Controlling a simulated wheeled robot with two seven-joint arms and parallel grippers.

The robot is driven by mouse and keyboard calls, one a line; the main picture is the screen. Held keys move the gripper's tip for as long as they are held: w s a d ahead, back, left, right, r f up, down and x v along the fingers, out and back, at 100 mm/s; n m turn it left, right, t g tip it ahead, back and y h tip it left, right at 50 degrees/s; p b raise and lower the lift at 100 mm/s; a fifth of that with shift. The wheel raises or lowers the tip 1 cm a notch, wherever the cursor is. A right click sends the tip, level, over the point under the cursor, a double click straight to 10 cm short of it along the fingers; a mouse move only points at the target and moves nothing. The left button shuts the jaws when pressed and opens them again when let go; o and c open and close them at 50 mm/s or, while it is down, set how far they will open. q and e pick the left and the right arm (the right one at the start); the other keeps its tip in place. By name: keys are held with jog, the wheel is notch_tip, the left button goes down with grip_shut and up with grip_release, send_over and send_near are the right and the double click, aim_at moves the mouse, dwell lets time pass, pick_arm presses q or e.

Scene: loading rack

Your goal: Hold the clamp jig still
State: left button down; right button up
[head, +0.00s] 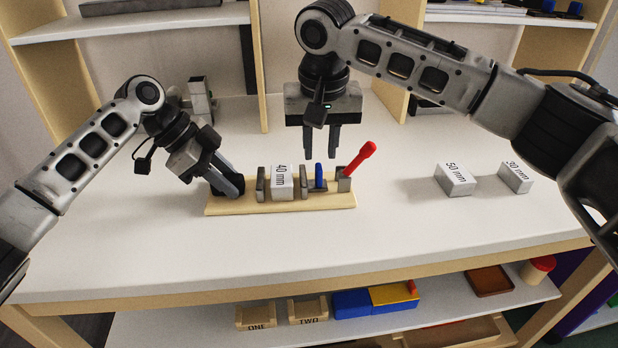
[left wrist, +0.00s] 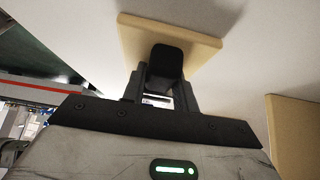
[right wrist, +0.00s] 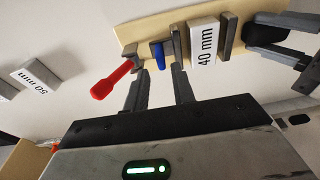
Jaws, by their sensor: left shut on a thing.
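The clamp jig is a pale wooden board (head: 245,208) with grey jaws, a blue piece (head: 318,176) and a red-handled lever (head: 358,160). A white "40 mm" block (head: 282,184) stands between its grey jaws; it also shows in the right wrist view (right wrist: 204,45). My left gripper (head: 229,184) is shut on the black post at the board's left end; this black post shows in the left wrist view (left wrist: 165,65). My right gripper (head: 320,152) is open and empty above and behind the jig, fingers pointing down. The lever leans up to the right.
A "50 mm" block (head: 455,180) and a "30 mm" block (head: 515,178) stand to the right on the white table (head: 420,240). The table's front is clear. Wooden uprights (head: 394,50) stand behind. Blocks and boxes sit on the lower shelf (head: 210,315).

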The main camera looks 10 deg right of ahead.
aim_at(320, 167)
jog(key=shift+w+f, duration=0.2)
jog(key=shift+f, duration=1)
jog(key=shift+w+f, duration=0.15)
jog(key=shift+f, duration=1)
jog(key=shift+d+f, duration=0.2)
jog(key=shift+f, duration=0.65)
jog(key=shift+w+f, duration=0.3)
jog(key=shift+f, duration=0.05)
jog(key=shift+s+a+r, duration=0.1)
jog(key=shift+a+r, duration=0.05)
grip_shut()
jog(key=shift+a+r, duration=0.1)
